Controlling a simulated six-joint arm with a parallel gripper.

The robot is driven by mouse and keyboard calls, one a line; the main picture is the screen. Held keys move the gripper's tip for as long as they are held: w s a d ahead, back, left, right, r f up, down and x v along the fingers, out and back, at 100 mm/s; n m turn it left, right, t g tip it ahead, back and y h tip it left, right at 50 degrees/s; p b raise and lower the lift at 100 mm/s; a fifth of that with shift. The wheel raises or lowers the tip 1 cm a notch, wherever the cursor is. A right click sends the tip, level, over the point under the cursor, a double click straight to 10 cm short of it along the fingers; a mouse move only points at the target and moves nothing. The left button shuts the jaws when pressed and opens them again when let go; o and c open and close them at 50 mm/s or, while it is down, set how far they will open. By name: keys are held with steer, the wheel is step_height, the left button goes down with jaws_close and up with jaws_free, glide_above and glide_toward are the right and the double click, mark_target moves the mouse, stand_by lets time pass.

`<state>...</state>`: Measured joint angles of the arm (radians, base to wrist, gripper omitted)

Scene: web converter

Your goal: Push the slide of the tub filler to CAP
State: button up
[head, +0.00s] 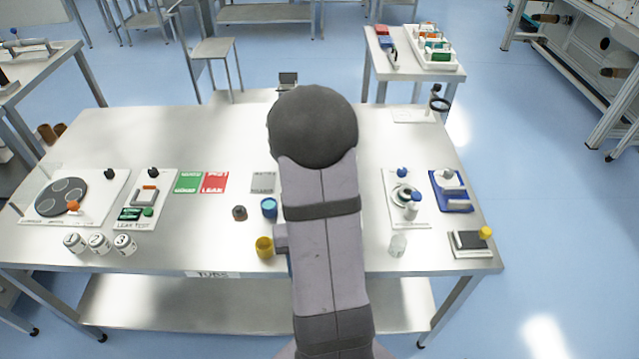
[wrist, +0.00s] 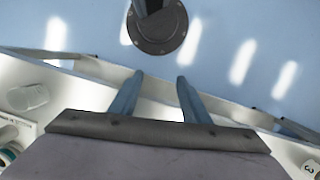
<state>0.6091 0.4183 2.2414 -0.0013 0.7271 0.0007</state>
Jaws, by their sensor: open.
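The tub filler appears to be the white-plated device (head: 405,208) right of my arm in the head view. It has a blue knob (head: 402,172), a round ring part and a white-and-blue piece at its front. Its label and the CAP mark are too small to read, so I cannot tell the slide's position. Part of a similar white plate (wrist: 8,128) shows at the left edge of the wrist view. My gripper (wrist: 156,90) is open and empty, its two blue-grey fingers apart over the table's edge in the wrist view. In the head view my arm mostly hides it.
A clear jar (head: 398,245) stands in front of the device; a similar jar shows in the wrist view (wrist: 28,97). A blue-based fixture (head: 440,203) and a dark pad with yellow knob (head: 470,241) lie right. Blue (head: 269,208) and yellow (head: 264,247) cups stand left of my arm.

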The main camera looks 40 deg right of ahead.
steer(key=w+d, duration=0.2)
steer(key=d, duration=0.1)
steer(key=w+d+r+m+p, duration=0.1)
steer(key=w+d, duration=0.1)
steer(key=d, duration=0.2)
steer(key=w+d+m+p, duration=0.1)
steer(key=w+d, duration=0.1)
steer(key=d, duration=0.2)
steer(key=shift+w+d+r+t, duration=0.25)
steer(key=shift+r+t, duration=0.05)
steer(key=shift+t, duration=0.1)
steer(key=w+d+r, duration=0.1)
steer(key=w+d, duration=0.1)
steer(key=w+d+r+m+t+h, duration=0.1)
steer(key=w+d+r, duration=0.1)
steer(key=w, duration=0.1)
steer(key=w+d+r+m, duration=0.1)
steer(key=w+d+r, duration=0.1)
steer(key=shift+w+d+r+t+h, duration=0.1)
steer(key=shift+w+d+t+h, duration=0.2)
steer(key=shift+h, duration=0.1)
steer(key=shift+s+a+m, duration=0.3)
steer(key=shift+s+m, duration=0.05)
steer(key=shift+m, duration=0.15)
steer(key=shift+f+p, duration=1.2)
steer(key=shift+f, duration=2.55)
